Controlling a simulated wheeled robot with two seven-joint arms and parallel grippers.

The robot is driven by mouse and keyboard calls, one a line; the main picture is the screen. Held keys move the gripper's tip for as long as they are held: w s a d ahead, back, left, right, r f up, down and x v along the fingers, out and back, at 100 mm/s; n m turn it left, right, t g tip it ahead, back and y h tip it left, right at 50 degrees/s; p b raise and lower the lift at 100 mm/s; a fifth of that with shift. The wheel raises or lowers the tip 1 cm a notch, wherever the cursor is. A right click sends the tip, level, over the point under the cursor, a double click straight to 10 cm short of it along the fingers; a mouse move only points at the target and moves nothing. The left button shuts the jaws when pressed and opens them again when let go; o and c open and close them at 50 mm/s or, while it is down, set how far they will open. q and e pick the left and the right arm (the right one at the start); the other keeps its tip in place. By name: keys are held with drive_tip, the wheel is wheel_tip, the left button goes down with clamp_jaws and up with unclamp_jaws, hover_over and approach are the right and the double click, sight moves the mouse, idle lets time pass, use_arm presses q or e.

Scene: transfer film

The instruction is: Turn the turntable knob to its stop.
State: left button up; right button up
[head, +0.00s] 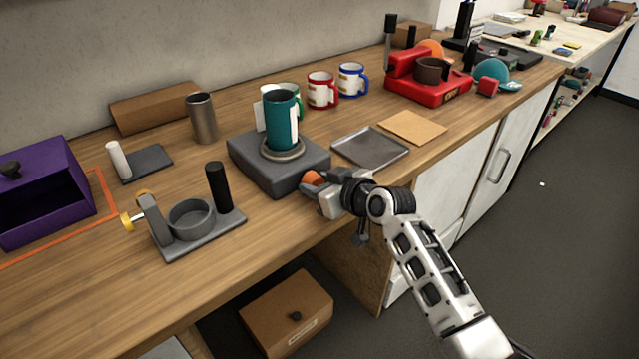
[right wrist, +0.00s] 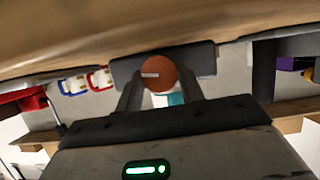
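The turntable is a dark grey block (head: 255,163) near the front edge of the counter, with a round plate on top. A teal mug with a white label (head: 281,118) stands upright on the plate. The orange turntable knob (head: 313,178) is on the block's front right side. It also shows in the right wrist view (right wrist: 158,74), with a pale mark pointing left. My right gripper (head: 317,187) is at the knob, one finger on each side (right wrist: 160,90). I cannot tell whether both fingers press on it. My left gripper is not in view.
A square grey tray (head: 369,148) lies right of the turntable. A fixture with a ring and black post (head: 198,220) stands left of it, and a steel tumbler (head: 202,118) behind left. White mugs (head: 321,91) stand behind. Open floor lies right of the counter.

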drive_tip(key=shift+w+d+f+m+g+y+b, duration=0.15)
drive_tip(key=shift+m+g+y+b, duration=0.2)
drive_tip(key=shift+m+b, duration=0.2)
drive_tip(key=shift+s+f+m+g+y+b, duration=0.1)
drive_tip(key=shift+m+g+y+b, duration=0.15)
drive_tip(key=shift+m+y+b, duration=0.3)
drive_tip(key=shift+w+m, duration=0.1)
drive_tip(key=shift+m, duration=0.4)
drive_tip(key=shift+r+m+b, duration=0.1)
drive_tip(key=shift+m+b, duration=0.2)
drive_tip(key=shift+r+y, duration=0.1)
drive_tip(key=shift+y, duration=0.2)
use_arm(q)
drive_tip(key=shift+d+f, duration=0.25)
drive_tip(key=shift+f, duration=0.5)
use_arm(e)
drive_tip(key=o, duration=1)
use_arm(q)
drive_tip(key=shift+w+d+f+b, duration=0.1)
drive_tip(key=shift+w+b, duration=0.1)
drive_tip(key=shift+b, duration=0.3)
use_arm(e)
drive_tip(key=v, duration=1.6)
drive_tip(key=shift+w+r, duration=0.1)
drive_tip(key=shift+r, duration=0.05)
